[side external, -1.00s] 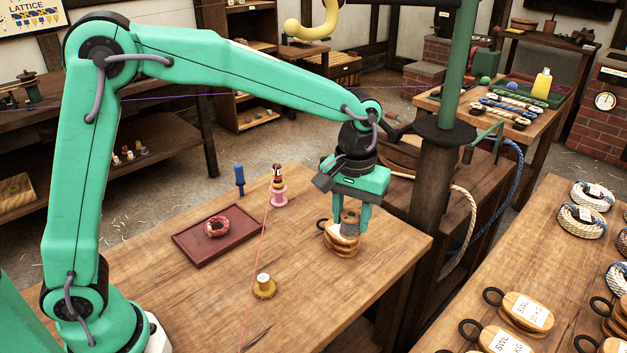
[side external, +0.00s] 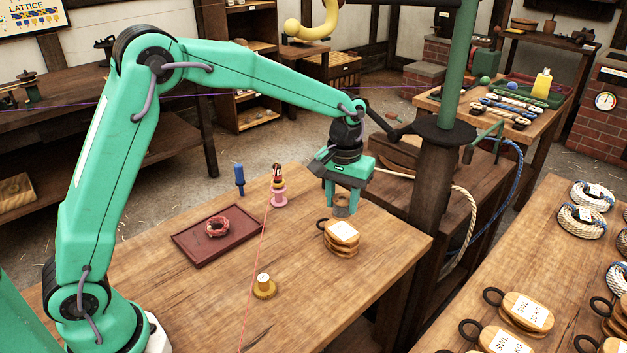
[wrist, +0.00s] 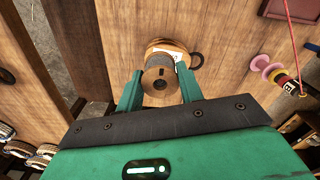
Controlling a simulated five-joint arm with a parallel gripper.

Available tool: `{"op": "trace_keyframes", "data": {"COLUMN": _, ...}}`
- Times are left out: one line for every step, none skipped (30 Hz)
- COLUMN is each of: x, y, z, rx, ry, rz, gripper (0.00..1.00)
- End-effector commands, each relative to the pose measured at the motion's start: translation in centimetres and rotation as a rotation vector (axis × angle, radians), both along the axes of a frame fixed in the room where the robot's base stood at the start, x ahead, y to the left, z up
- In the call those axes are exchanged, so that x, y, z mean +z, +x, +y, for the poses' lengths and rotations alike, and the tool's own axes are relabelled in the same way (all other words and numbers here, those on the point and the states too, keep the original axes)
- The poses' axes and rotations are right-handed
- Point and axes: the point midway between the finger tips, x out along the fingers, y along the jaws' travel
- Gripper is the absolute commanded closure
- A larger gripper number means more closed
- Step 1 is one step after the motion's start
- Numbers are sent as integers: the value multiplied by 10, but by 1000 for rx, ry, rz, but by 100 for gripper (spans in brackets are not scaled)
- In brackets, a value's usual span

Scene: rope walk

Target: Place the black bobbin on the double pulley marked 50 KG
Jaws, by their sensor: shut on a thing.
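My gripper (side external: 342,206) is shut on a bobbin (wrist: 159,83) with dark grey winding and wooden ends. The bobbin also shows small between my fingers in the side view. The double pulley (side external: 342,238) is wooden, with two stacked rounded blocks, a white label and a black ring at its left. It lies on the table; its label is too small to read. In the side view my gripper and the bobbin are above and behind the pulley, apart from it as far as I can tell. In the wrist view the pulley (wrist: 170,46) is partly hidden behind the bobbin.
A dark red tray (side external: 196,250) holds a red coil (side external: 217,227). A thin red line crosses the table. A dark post (side external: 436,180) stands at the right.

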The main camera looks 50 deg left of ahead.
Motion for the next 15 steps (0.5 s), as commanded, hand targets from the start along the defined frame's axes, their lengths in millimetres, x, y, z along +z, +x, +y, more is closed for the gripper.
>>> {"op": "trace_keyframes", "data": {"x": -6, "y": 5, "z": 8, "rx": 3, "ry": 0, "rz": 1, "gripper": 85}}
{"op": "trace_keyframes", "data": {"x": -9, "y": 8, "z": 12, "rx": 4, "ry": 0, "rz": 1, "gripper": 85}}
{"op": "trace_keyframes", "data": {"x": -12, "y": 12, "z": 16, "rx": 3, "ry": 0, "rz": 1, "gripper": 85}}
{"op": "trace_keyframes", "data": {"x": -15, "y": 14, "z": 20, "rx": 2, "ry": 0, "rz": 1, "gripper": 85}}
{"op": "trace_keyframes", "data": {"x": -17, "y": 16, "z": 23, "rx": 3, "ry": 1, "rz": 1, "gripper": 85}}
{"op": "trace_keyframes", "data": {"x": -20, "y": 19, "z": 27, "rx": 2, "ry": 1, "rz": 1, "gripper": 85}}
{"op": "trace_keyframes", "data": {"x": -21, "y": 21, "z": 29, "rx": 2, "ry": 0, "rz": 0, "gripper": 85}}
{"op": "trace_keyframes", "data": {"x": -23, "y": 22, "z": 31, "rx": 1, "ry": 0, "rz": 0, "gripper": 85}}
{"op": "trace_keyframes", "data": {"x": -25, "y": 24, "z": 33, "rx": 1, "ry": 0, "rz": 0, "gripper": 85}}
{"op": "trace_keyframes", "data": {"x": -26, "y": 25, "z": 35, "rx": 0, "ry": 0, "rz": 0, "gripper": 85}}
{"op": "trace_keyframes", "data": {"x": -26, "y": 25, "z": 36, "rx": 0, "ry": 0, "rz": 0, "gripper": 85}}
{"op": "trace_keyframes", "data": {"x": -27, "y": 26, "z": 37, "rx": 0, "ry": 0, "rz": 0, "gripper": 85}}
{"op": "trace_keyframes", "data": {"x": -27, "y": 26, "z": 37, "rx": 0, "ry": 0, "rz": -1, "gripper": 85}}
{"op": "trace_keyframes", "data": {"x": -27, "y": 27, "z": 37, "rx": 0, "ry": 0, "rz": -1, "gripper": 85}}
{"op": "trace_keyframes", "data": {"x": -27, "y": 27, "z": 37, "rx": 0, "ry": 0, "rz": -1, "gripper": 85}}
